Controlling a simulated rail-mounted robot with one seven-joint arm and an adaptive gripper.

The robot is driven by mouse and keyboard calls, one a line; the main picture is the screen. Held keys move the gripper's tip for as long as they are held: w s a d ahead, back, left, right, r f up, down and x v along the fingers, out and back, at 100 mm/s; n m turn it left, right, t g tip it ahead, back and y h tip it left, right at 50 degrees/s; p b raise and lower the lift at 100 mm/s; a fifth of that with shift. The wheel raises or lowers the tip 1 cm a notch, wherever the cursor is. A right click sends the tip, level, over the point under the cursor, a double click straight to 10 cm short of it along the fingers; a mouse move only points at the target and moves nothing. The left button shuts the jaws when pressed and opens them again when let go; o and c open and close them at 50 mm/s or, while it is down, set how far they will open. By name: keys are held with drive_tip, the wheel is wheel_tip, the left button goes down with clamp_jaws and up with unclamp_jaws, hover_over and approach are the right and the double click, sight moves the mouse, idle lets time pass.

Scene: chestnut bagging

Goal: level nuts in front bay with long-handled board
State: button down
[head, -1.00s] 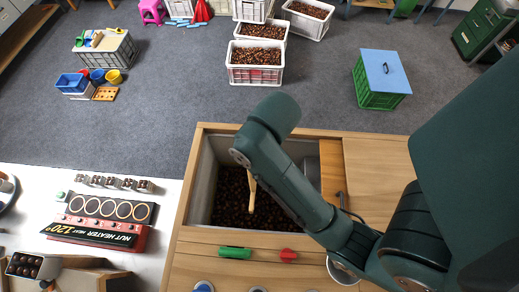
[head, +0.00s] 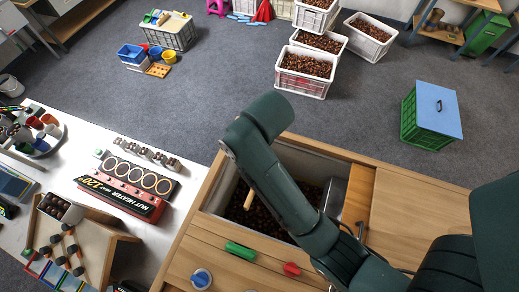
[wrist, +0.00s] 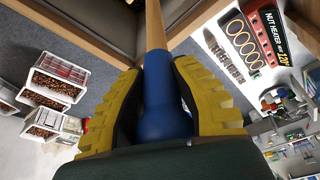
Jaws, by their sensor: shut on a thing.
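My gripper (wrist: 156,78) has yellow fingers with dark pads, shut on the blue grip (wrist: 162,105) of a long-handled tool. The tool's wooden shaft (wrist: 154,25) runs away from the fingers toward the bay. In the head view a short piece of the shaft (head: 248,199) shows beside my arm, over the left part of the bay. The board end is hidden, so I cannot tell whether it touches the nuts. Dark brown nuts (head: 262,216) lie in the grey-lined bay (head: 296,160) of the wooden counter. My arm covers much of the bay and hides my gripper there.
A green handle (head: 240,249) and a red handle (head: 291,268) lie on the counter's front ledge. A red nut heater (head: 122,197) stands on the white table at left. White crates of nuts (head: 303,86) and a green crate (head: 425,125) stand on the floor behind.

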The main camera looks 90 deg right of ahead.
drive_tip(key=w+d, duration=0.4)
drive_tip(key=w, duration=0.5)
idle(0.4)
drive_tip(key=shift+s+a, duration=0.1)
